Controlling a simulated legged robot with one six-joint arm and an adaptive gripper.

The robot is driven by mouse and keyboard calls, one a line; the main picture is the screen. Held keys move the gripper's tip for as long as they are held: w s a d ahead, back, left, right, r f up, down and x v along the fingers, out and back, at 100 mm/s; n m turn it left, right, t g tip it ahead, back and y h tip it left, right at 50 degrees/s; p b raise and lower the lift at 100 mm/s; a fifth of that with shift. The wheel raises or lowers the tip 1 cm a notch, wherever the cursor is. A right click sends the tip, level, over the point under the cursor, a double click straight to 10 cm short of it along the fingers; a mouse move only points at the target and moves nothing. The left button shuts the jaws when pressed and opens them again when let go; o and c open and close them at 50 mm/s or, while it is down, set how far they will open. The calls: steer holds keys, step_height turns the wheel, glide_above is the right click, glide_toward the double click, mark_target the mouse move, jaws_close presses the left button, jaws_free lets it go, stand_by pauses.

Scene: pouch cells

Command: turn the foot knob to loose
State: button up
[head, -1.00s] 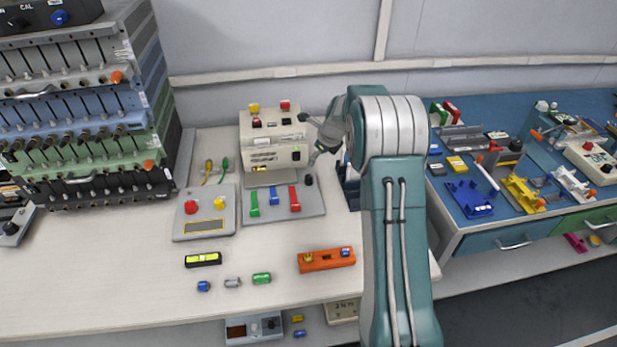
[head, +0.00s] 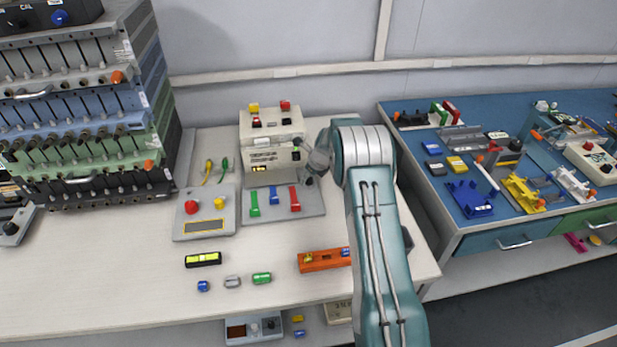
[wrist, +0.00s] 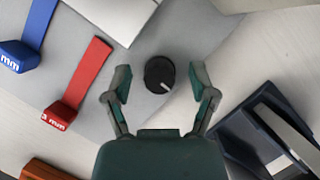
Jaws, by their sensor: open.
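The foot knob (wrist: 158,71) is a round black knob with a white pointer line on the grey base plate (wrist: 195,30). In the wrist view its pointer points down and slightly right. My gripper (wrist: 161,86) is open, with one green finger on each side of the knob and a gap on both sides. In the head view my gripper (head: 314,168) is over the right edge of the plate (head: 265,211), and it largely hides the knob. I cannot read any marks around the knob.
Blue (wrist: 32,38) and red (wrist: 79,75) levers lie left of the knob on the plate. A cream machine (head: 270,148) stands behind the plate. A dark blue holder (wrist: 262,135) is at lower right in the wrist view. An orange block (head: 318,261) lies in front.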

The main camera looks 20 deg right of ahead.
jaws_close()
steer(key=shift+f+n, duration=0.1)
steer(key=shift+n, duration=0.2)
steer(key=n+y, duration=0.1)
steer(key=n, duration=0.1)
steer(key=shift+n+g, duration=0.4)
steer(key=n+g+y, duration=0.1)
steer(key=n, duration=0.3)
steer(key=n+g, duration=0.1)
steer(key=n, duration=0.3)
steer(key=shift+f+g, duration=0.1)
steer(key=shift+g, duration=0.3)
steer(key=shift+n+g, duration=0.6)
steer(key=shift+n, duration=1.4)
